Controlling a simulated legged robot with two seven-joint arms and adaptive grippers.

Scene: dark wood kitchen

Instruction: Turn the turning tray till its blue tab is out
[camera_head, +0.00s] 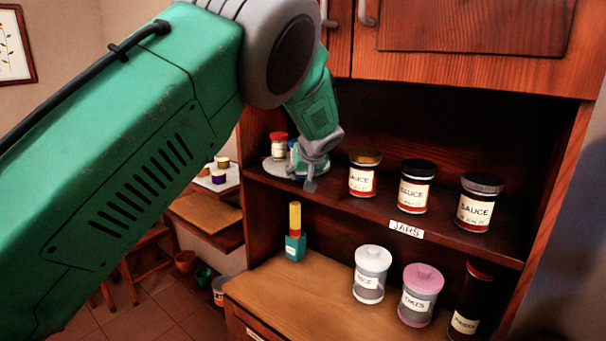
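The turning tray (272,167) is a pale grey disc at the left end of the cupboard shelf. A small jar with a red lid (279,146) stands on it, and a bluish thing shows beside the jar, partly behind my gripper. I cannot make out a blue tab on the part of the rim that shows. My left gripper (311,184) points down at the tray's right front edge; I cannot tell whether it touches the tray. Its fingers are too small and overlapped to show if they are open. The tray's right side is hidden by the gripper. My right gripper is not in view.
Several sauce jars (415,187) stand on the shelf right of the tray, above a "JARS" label (406,229). Below, a white-lidded jar (371,274), a pink-lidded jar (420,295) and a teal bottle (295,232) stand on the counter (290,300).

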